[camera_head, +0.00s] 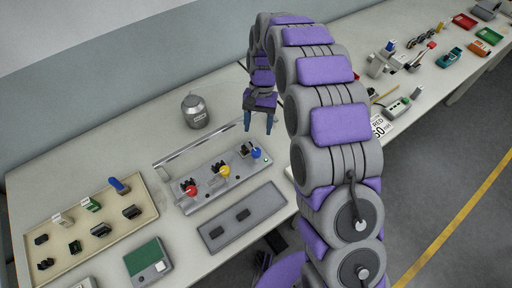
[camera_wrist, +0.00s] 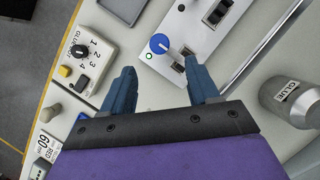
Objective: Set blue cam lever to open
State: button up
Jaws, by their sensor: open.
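The blue cam lever (camera_head: 255,152) is a round blue knob at the right end of a grey metal panel (camera_head: 205,195). It also shows in the wrist view as a blue disc (camera_wrist: 159,44) with a small white mark, near a green-ringed spot. I cannot tell its setting. My gripper (camera_head: 258,128) is open and empty, its blue fingers pointing down above the panel's right end. In the wrist view my gripper (camera_wrist: 160,68) has its fingertips spread, with the blue lever beyond the gap between them. No contact shows.
A red knob (camera_head: 190,190) and a yellow knob (camera_head: 224,170) share the panel, beside black connectors. A metal bar (camera_head: 190,144) runs behind it. A metal canister (camera_head: 196,113) stands behind. A grey tray (camera_head: 265,214) lies in front. A dial box (camera_wrist: 85,52) is nearby.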

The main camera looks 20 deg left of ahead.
aim_at(256, 150)
jog(key=b+x, duration=0.1)
jog(key=x, duration=0.8)
jog(key=shift+r, duration=0.1)
jog(key=c, duration=1)
